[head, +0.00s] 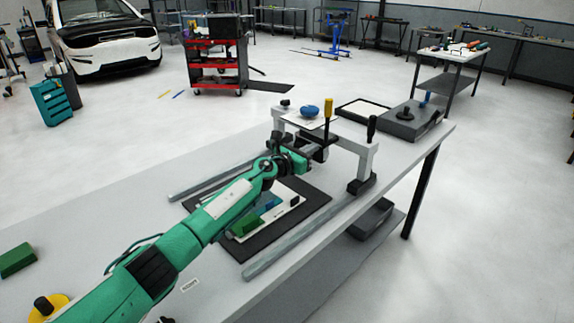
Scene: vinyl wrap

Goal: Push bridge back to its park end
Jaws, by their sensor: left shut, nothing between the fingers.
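The bridge (352,143) is a pale grey gantry spanning two grey rails at their right, far end. Its near leg has a dark foot (361,185) by the end of the near rail (300,240). The far rail (210,181) runs parallel, and its end is partly hidden. My left gripper (316,153) is dark, shut and empty, just on the left side of the bridge's crossbeam. I cannot tell whether it touches the bridge. My green left arm hides part of the work area. The right gripper is not in view.
Between the rails, a black mat (312,196) bears a pale panel with green and blue pieces. A blue object (309,111) and a yellow-topped tool (328,106) show at the beam. A dark box (408,124) stands beyond. A green block (17,260) lies at left.

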